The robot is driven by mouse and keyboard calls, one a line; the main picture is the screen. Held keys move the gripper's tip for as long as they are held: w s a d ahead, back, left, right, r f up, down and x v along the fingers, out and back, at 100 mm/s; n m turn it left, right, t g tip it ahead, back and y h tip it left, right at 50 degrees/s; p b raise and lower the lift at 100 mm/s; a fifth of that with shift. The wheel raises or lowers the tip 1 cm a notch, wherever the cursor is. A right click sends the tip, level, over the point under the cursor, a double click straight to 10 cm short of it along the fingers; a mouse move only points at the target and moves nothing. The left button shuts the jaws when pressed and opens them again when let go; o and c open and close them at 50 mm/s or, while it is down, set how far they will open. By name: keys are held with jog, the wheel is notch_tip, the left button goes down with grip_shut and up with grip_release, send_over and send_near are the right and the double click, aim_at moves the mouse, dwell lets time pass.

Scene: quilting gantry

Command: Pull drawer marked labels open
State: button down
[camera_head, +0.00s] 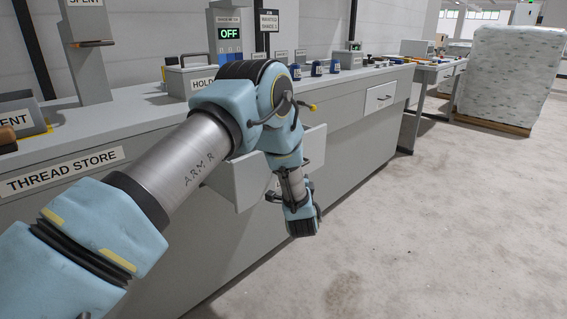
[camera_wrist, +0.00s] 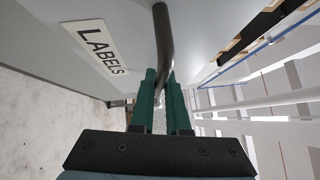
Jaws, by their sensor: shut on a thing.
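The drawer marked LABELS has a pale grey front (camera_head: 237,183) that appears to stand out from the counter's front in the head view, partly behind my arm. In the wrist view its front (camera_wrist: 205,25) fills the top, with the white LABELS plate (camera_wrist: 95,46) to the left of a dark bar handle (camera_wrist: 163,35). My gripper (camera_wrist: 160,80) has its green fingers closed around the near end of this handle. In the head view my gripper (camera_head: 277,192) is at the drawer front, and my wrist hides much of the handle.
The long grey counter (camera_head: 75,200) carries a THREAD STORE sign (camera_head: 66,171). A second drawer (camera_head: 380,97) farther right is shut. A display reading OFF (camera_head: 230,33) stands on top. A wrapped pallet load (camera_head: 508,75) is at the far right. The floor before the counter is clear.

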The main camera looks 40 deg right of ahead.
jog(key=shift+s+d, duration=0.15)
jog(key=shift+s, duration=0.6)
jog(key=shift+s+d, duration=0.1)
jog(key=shift+s, duration=0.6)
jog(key=c, duration=0.9)
grip_release()
jog(key=v, duration=1)
jog(key=shift+s+a+f+b, duration=0.15)
jog(key=shift+s+a+b, duration=0.05)
jog(key=shift+s+b, duration=0.15)
